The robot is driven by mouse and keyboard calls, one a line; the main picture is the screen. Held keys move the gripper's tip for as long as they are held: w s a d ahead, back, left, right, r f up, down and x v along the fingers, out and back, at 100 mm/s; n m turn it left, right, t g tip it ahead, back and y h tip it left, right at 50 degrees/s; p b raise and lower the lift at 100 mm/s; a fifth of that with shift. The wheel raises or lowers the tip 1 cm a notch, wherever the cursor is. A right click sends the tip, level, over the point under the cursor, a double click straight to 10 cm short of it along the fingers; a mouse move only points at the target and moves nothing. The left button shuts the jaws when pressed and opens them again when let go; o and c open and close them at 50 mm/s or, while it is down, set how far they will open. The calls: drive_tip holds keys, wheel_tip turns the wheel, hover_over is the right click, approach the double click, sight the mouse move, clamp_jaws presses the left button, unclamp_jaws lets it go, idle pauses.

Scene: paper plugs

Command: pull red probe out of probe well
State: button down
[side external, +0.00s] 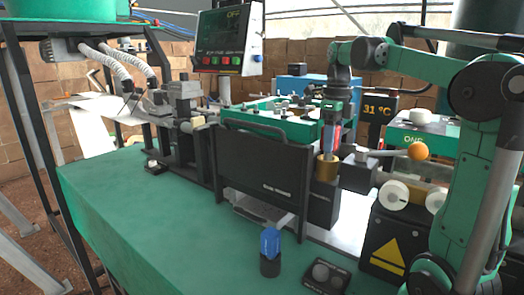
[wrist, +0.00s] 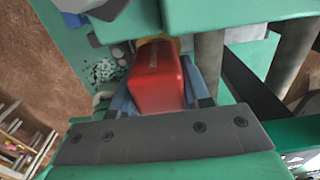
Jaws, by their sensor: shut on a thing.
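The red probe (side external: 326,139) stands upright at the brass-coloured probe well (side external: 326,169) in the side view. Its lower end meets the well's top; how deep it sits inside is hidden. My gripper (side external: 332,127) comes down from above and is shut on the probe's red handle. In the wrist view the red handle (wrist: 157,78) lies between my blue-grey fingers (wrist: 160,100), with a bit of the yellow well rim behind it.
A blue probe (side external: 270,241) stands in a dark holder on the green bench (side external: 150,220), beside a small black block (side external: 327,275). A black panel (side external: 262,180) stands left of the well. A lever with an orange knob (side external: 418,151) is close on the right.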

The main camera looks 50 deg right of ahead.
drive_tip(key=shift+r, duration=0.1)
drive_tip(key=shift+r, duration=1.95)
drive_tip(key=shift+r, duration=1.55)
